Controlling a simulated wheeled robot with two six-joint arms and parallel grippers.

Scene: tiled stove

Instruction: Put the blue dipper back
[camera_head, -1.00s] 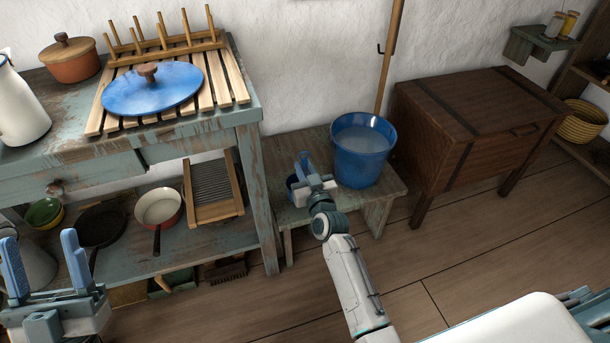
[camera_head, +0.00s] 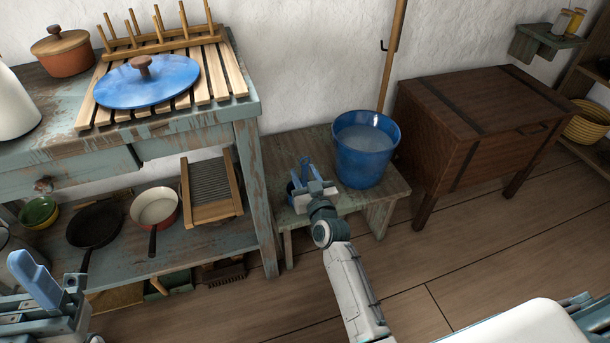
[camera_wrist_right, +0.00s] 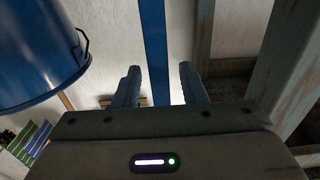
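The blue dipper is at the small bench (camera_head: 345,203); its dark blue part (camera_head: 291,188) shows beside my right gripper (camera_head: 307,166), which partly hides it. In the right wrist view, its long blue handle (camera_wrist_right: 154,45) runs between the two fingers of my right gripper (camera_wrist_right: 158,82). The fingers are apart, with a gap on each side of the handle. The blue bucket (camera_head: 365,150) holds water and stands on the bench, right of this gripper. My left gripper (camera_head: 45,285) is low at the left edge, with only one blue finger clear.
The worn blue-green table (camera_head: 190,135) stands left of the bench, with a blue lid (camera_head: 148,82) on a slatted rack. Its lower shelf holds pans and a washboard (camera_head: 210,187). A wooden chest (camera_head: 480,125) stands to the right. A pole (camera_head: 392,60) leans behind the bucket.

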